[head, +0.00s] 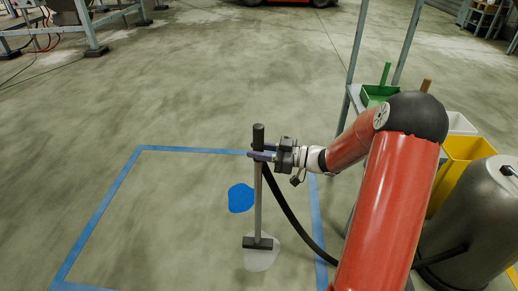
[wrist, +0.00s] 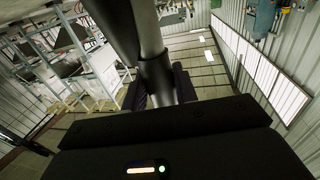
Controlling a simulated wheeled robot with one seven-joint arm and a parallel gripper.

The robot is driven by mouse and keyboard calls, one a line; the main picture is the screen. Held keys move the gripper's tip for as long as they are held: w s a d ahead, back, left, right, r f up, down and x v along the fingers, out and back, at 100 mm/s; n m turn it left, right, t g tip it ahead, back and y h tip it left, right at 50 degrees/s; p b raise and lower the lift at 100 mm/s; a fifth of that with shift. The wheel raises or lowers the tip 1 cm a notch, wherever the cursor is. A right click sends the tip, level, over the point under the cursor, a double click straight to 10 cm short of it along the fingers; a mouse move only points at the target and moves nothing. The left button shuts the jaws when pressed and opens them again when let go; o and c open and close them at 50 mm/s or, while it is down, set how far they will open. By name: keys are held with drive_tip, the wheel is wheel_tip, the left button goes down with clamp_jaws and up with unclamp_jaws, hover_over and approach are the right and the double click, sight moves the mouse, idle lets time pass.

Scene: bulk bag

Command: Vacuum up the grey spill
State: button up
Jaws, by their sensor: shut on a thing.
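My gripper (head: 262,155) is shut on the upright vacuum wand (head: 258,205), near its dark top grip. The wand's wide black nozzle (head: 258,243) stands over the pale grey spill (head: 261,259), covering its upper part; I cannot tell whether it touches the floor. A black hose (head: 293,222) runs from the wand down to the right behind my arm. In the wrist view the wand (wrist: 150,35) passes up between the dark fingers (wrist: 163,87).
A blue spill (head: 241,198) lies just left of the wand. Blue tape (head: 105,213) outlines a floor square. At right stand a metal vacuum drum (head: 470,220), a yellow bin (head: 462,160) and a rack with a green tray (head: 378,95). Floor to the left is clear.

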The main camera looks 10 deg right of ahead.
sight(259, 170)
drive_tip(key=shift+f+b, duration=3.45)
drive_tip(key=shift+f, duration=0.4)
drive_tip(key=shift+w+d+p, duration=0.2)
drive_tip(key=shift+w+d, duration=0.1)
drive_tip(key=shift+w, duration=0.6)
drive_tip(key=shift+w+d+p, duration=0.25)
drive_tip(key=shift+w+d, duration=0.05)
drive_tip(key=shift+w, duration=0.65)
drive_tip(key=shift+w+d+p, duration=0.2)
drive_tip(key=shift+w+d, duration=0.1)
drive_tip(key=shift+w, duration=0.6)
drive_tip(key=shift+r, duration=0.1)
wheel_tip(259, 170, up, 9)
drive_tip(key=p, duration=0.7)
wheel_tip(259, 170, down, 9)
drive_tip(key=b, duration=0.7)
